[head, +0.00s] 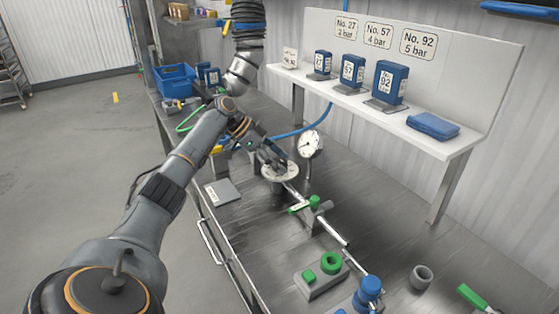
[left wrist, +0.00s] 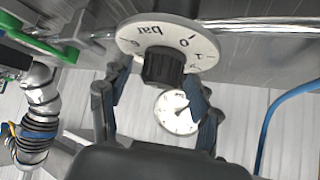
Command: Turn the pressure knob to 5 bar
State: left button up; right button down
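The pressure knob is black (left wrist: 163,68) and sits on a round white dial plate (left wrist: 152,32) marked "bar" with digits. In the head view the white dial plate (head: 280,177) lies over the bench, partly covered by my left gripper (head: 272,160). In the left wrist view the fingers of my left gripper (left wrist: 157,88) stand on either side of the knob, with gaps showing, so it is open. The knob's setting cannot be read. A round white gauge (head: 311,144) stands just behind; it also shows in the left wrist view (left wrist: 177,111), its reading unclear. My right gripper is not in view.
A shelf (head: 400,113) at the back holds blue numbered packs; its sign (head: 418,42) reads "No. 92, 5 bar". A blue hose (head: 303,130) runs behind the dial.

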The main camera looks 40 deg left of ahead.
pick_arm(q)
jog(key=v, duration=1.2)
jog(key=shift+a, duration=0.1)
dwell(0.4)
